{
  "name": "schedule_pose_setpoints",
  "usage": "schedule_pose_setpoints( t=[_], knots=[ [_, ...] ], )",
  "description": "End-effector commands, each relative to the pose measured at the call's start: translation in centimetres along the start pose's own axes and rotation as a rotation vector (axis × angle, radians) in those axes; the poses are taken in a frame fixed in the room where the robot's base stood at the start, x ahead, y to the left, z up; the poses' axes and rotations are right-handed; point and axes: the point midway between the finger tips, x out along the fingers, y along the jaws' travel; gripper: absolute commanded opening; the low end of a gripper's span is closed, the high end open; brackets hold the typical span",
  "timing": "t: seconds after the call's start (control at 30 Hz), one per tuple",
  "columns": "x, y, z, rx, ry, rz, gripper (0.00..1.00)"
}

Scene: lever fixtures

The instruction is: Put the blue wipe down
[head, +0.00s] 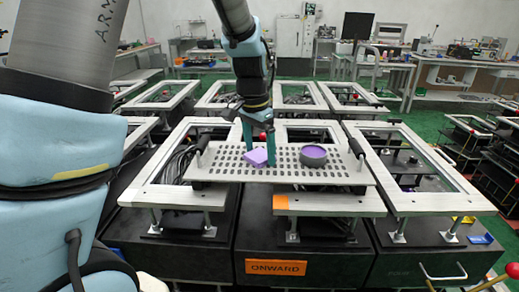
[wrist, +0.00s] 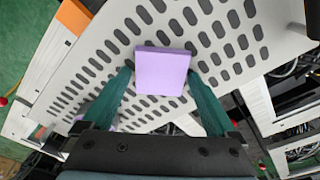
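The wipe looks lavender rather than blue, a flat square block (wrist: 162,72). In the head view the wipe (head: 255,158) shows tilted at the left part of the perforated plate. My gripper (head: 259,150) points down over that plate. In the wrist view one green finger of my gripper (wrist: 160,75) lies along each side of the wipe, close against its edges. The gripper looks shut on it. I cannot tell whether the wipe's underside touches the plate.

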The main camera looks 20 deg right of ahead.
Motion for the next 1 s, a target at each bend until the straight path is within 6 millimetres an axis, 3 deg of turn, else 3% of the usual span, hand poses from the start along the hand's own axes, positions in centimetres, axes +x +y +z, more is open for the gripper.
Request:
schedule_pose_setpoints(
  t=[0.43, 1.0],
  knots=[
    [-0.8, -0.1, -0.1, -0.001, 0.003, -0.002, 1.0],
    [-11.1, -0.1, -0.1, 0.0, 0.002, -0.002, 1.0]
  ],
)
